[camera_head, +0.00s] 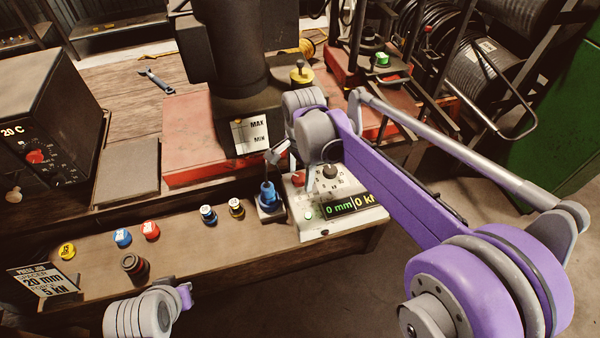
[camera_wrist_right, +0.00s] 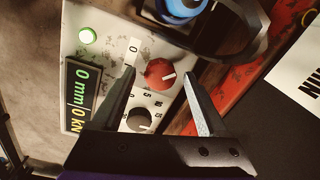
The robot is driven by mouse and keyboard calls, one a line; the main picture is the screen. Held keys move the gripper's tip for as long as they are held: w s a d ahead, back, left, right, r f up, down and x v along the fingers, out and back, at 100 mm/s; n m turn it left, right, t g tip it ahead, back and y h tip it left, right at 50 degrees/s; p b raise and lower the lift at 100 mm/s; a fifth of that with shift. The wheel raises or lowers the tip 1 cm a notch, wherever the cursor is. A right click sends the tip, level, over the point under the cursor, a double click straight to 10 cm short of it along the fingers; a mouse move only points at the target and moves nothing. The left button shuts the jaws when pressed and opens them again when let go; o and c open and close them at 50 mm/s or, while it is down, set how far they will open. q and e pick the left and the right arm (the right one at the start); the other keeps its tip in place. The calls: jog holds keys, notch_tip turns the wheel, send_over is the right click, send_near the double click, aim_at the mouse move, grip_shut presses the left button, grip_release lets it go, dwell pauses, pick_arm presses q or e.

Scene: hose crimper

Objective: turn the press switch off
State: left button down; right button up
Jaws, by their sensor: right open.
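The press control box (camera_head: 360,219) stands at the right end of the front bench, with a display reading 0 mm and 0 kN. Its red rotary switch (camera_head: 298,179) also shows in the right wrist view (camera_wrist_right: 160,74), where its white mark points right, away from the "0" label at upper left. My right gripper (camera_wrist_right: 159,77) is open, its fingertips on either side of the red switch; contact cannot be told. In the head view the right arm reaches over the box and partly hides it. Only part of my left arm shows at the bottom left; its gripper is not visible.
A dark dial (camera_wrist_right: 140,119) sits beside the switch, and a green lamp (camera_wrist_right: 87,36) is lit. A blue fitting in a dark holder (camera_head: 269,196) stands close left of the box. Several coloured caps lie along the bench; the red press base (camera_head: 190,139) is behind.

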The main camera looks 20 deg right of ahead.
grip_shut()
jog(key=shift+n, duration=0.4)
jog(key=n, duration=0.8)
jog(key=shift+w+n+b, duration=0.1)
jog(key=shift+n+b, duration=0.2)
jog(key=n, duration=0.4)
jog(key=shift+g, duration=0.3)
jog(key=n, duration=0.4)
jog(key=shift+n, duration=0.4)
